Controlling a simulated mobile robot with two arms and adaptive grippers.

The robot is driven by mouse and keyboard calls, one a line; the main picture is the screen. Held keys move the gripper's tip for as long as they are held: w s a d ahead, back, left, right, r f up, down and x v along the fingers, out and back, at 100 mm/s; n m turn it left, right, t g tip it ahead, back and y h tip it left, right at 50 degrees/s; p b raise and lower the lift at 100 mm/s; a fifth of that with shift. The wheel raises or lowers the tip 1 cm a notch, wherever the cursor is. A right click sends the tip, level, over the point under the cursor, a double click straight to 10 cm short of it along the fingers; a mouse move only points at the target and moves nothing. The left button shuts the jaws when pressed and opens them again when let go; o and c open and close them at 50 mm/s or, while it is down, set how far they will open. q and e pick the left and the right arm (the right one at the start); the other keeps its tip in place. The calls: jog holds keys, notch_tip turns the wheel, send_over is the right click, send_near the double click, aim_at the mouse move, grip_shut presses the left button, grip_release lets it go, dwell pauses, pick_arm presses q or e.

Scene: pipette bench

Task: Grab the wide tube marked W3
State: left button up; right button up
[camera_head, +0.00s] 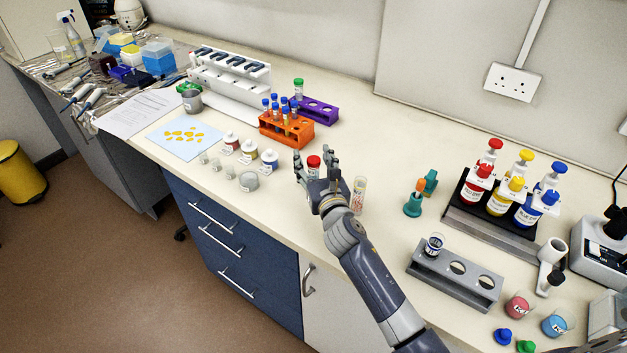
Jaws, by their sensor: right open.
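My right gripper (316,164) is open above the middle of the bench, its fingers pointing toward the back. A red-capped container (314,162) shows between its fingers and is partly hidden by them; I cannot tell if they touch it. A clear tube (359,194) with a printed label stands upright just right of the gripper. A wide tube with a dark top (434,245) sits in the left hole of a grey rack (471,288) at the front right; its other holes look empty. I cannot read W3 on any tube. My left gripper is out of view.
An orange rack (286,138) with several blue-capped tubes and a purple rack (325,113) stand behind the gripper. Small pots (231,141) are to its left. Teal and orange items (413,204) and a black bottle stand (494,205) are to the right.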

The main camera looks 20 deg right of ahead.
jog(key=shift+s, duration=0.15)
grip_shut()
jog(key=shift+r, duration=0.1)
